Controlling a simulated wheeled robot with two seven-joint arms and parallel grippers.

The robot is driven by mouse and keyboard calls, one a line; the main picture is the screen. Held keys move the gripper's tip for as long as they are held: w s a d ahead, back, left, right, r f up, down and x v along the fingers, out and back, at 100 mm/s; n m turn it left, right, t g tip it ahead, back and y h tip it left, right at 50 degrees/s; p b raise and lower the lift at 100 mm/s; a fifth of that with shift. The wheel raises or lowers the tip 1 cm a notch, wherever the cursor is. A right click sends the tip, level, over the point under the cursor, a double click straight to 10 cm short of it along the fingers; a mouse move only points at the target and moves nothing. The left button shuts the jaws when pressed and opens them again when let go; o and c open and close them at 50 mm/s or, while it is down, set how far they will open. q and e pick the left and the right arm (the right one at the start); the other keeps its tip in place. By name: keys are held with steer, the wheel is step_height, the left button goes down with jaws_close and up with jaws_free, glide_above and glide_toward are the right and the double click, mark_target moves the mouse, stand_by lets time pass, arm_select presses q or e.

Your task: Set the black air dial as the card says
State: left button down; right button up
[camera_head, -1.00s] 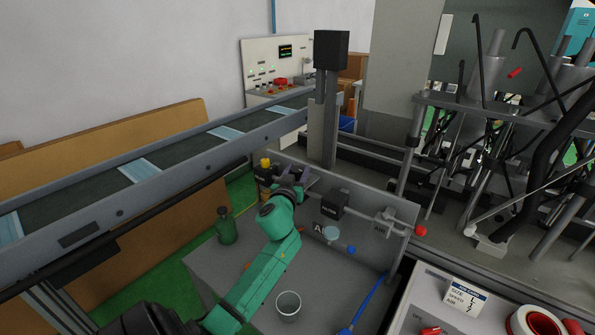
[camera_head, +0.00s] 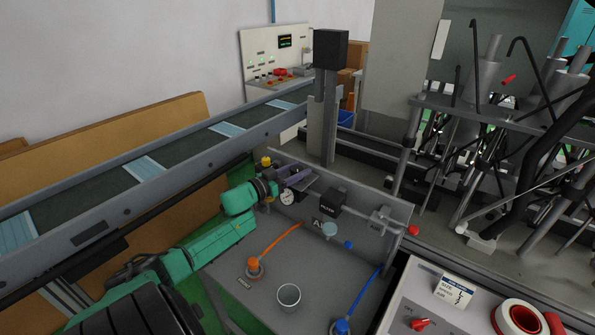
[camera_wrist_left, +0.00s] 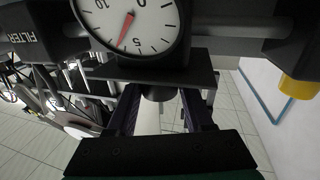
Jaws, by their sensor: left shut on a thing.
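The black air dial (camera_wrist_left: 158,93) is a dark knob by a round white gauge (camera_wrist_left: 133,22), with my left gripper (camera_wrist_left: 160,112) shut on it in the left wrist view. The gauge appears upside down there, its red needle close to the 5. In the head view the gauge (camera_head: 287,196) sits on the panel, with the purple fingers of my left gripper (camera_head: 308,179) just above it and the dial hidden. The job card (camera_head: 454,291) stands at the lower right, its writing too small to read surely. My right gripper is not in view.
A black filter block (camera_head: 331,201) sits right of the gauge and a yellow part (camera_head: 265,161) left of it. A conveyor (camera_head: 190,150) runs behind.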

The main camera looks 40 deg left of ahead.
arm_select(q)
steer(key=shift+m+h, duration=0.3)
steer(key=shift+h, duration=0.1)
steer(key=shift+c, duration=1.5)
jaws_free()
steer(key=shift+s+f, duration=0.15)
steer(key=shift+s, duration=0.35)
steer(key=s+a, duration=0.2)
steer(key=s, duration=1.1)
steer(key=shift+s+a+p, duration=0.2)
steer(key=shift+a+p, duration=0.1)
steer(key=shift+a, duration=0.05)
